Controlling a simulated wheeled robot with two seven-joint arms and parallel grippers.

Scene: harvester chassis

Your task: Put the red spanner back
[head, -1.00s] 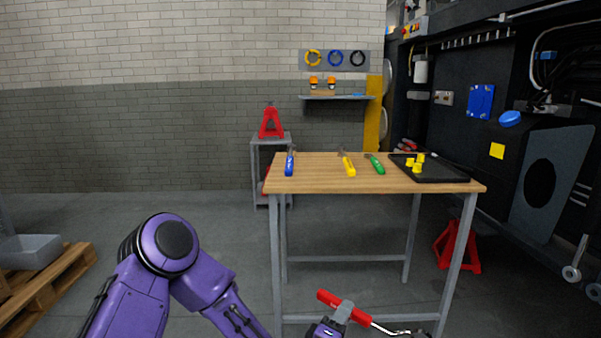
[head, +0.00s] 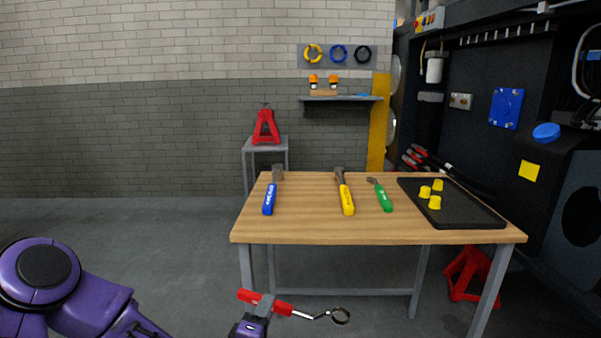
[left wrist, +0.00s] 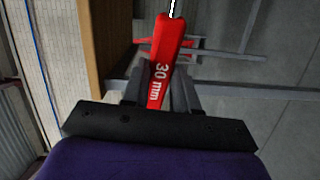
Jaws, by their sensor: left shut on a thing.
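The red spanner (head: 283,308) has a red handle and a metal shaft with a ring end pointing right. My left gripper (head: 264,304) is shut on its handle and holds it in front of the workbench, below the level of the top. In the left wrist view the red handle (left wrist: 160,75), marked "30 mm", sits between the fingers (left wrist: 158,88). A blue-handled tool (head: 270,198), a yellow-handled tool (head: 345,198) and a green-handled tool (head: 381,197) lie apart on the workbench (head: 305,228). My right gripper is not in view.
A black tray (head: 470,215) with yellow pieces (head: 434,202) is at the bench's right. Bare wood lies between the blue and yellow tools. A red jack stand (head: 266,128) stands on a small table behind; another (head: 467,272) is on the floor at right. The dark chassis (head: 480,140) is at right.

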